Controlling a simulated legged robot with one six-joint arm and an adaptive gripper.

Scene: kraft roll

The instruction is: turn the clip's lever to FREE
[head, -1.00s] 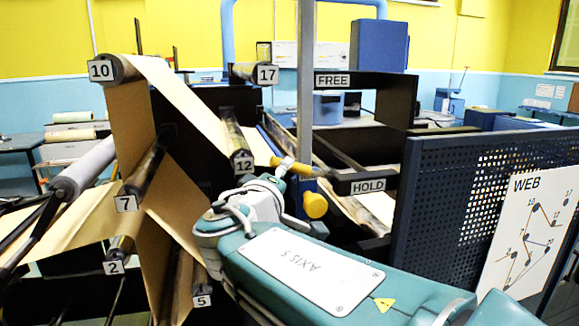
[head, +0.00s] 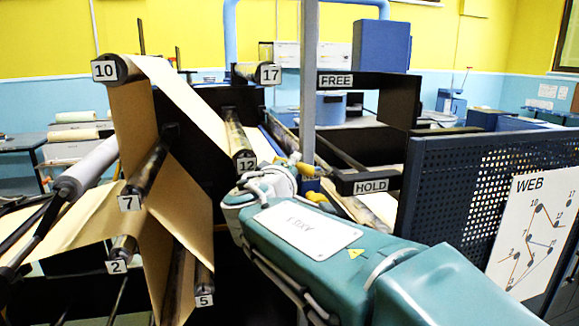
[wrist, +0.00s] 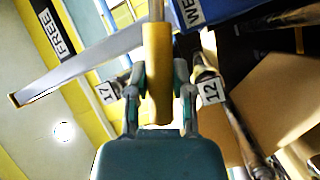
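The clip's lever has a yellow grip (wrist: 157,80) that runs straight between my two fingers in the wrist view, with a thin rod coming out of its far end. My gripper (wrist: 160,72) has a finger along each side of the grip and looks shut on it. In the head view my gripper (head: 287,172) is beside the grey post, left of the HOLD label (head: 370,186) and well below the FREE label (head: 336,80). A yellow knob (head: 318,198) shows just past my wrist, partly hidden by it. The clip's body is mostly hidden.
Kraft web (head: 178,95) runs over numbered rollers, with roller 12 (head: 238,140) close left of my gripper. The grey post (head: 308,70) stands right by it. A perforated blue panel (head: 450,190) with a WEB chart (head: 530,230) is at right.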

